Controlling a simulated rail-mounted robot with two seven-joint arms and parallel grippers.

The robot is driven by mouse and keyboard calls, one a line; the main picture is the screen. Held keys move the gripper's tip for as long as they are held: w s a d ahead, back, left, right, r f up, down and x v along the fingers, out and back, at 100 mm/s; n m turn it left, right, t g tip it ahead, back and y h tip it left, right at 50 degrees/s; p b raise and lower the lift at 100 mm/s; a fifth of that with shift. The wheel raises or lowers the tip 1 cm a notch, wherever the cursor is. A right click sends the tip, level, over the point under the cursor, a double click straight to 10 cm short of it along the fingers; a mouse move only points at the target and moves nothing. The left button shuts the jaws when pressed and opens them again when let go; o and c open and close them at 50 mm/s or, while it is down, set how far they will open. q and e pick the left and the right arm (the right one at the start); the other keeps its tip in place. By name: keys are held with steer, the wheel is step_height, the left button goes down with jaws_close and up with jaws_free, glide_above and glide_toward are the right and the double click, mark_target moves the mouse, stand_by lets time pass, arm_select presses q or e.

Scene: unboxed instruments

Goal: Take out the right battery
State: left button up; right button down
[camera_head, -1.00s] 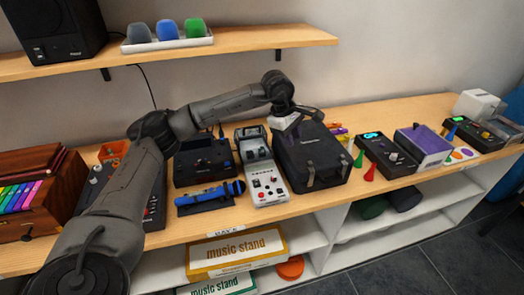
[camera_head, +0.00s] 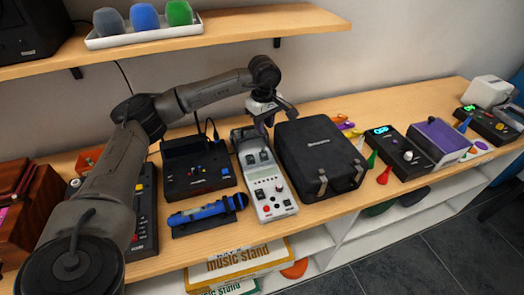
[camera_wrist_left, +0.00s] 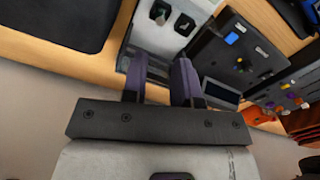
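The white device (camera_head: 264,176) stands on the bench, with a red button and small knobs on its front part. Two dark pieces, the left (camera_head: 250,159) and the right (camera_head: 264,156), sit side by side in its rear part; I cannot tell for sure that they are batteries. They also show at the top of the left wrist view, one (camera_wrist_left: 160,12) beside the other (camera_wrist_left: 185,24). My left gripper (camera_head: 268,120) is above the device's far end. In the left wrist view its two purple-grey fingers (camera_wrist_left: 160,78) are apart with nothing between them. My right gripper is out of view.
A black case (camera_head: 318,150) stands close on the device's right. A shelf (camera_head: 225,35) with coloured foam covers hangs above the back of the bench.

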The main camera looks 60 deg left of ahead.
arm_select(q)
glide_above(264, 148)
step_height(264, 148, down, 4)
steer(key=shift+s+d+f+b, duration=0.1)
steer(key=shift+d+f+b, duration=0.1)
steer(key=shift+b, duration=0.15)
steer(key=shift+a+f, duration=0.15)
steer(key=shift+f, duration=0.45)
steer(key=shift+a+f+b, duration=0.1)
steer(key=shift+f+b, duration=0.55)
steer(key=shift+f, duration=1.95)
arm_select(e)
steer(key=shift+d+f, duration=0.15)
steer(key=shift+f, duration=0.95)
arm_select(q)
steer(key=shift+c, duration=0.4)
jaws_close()
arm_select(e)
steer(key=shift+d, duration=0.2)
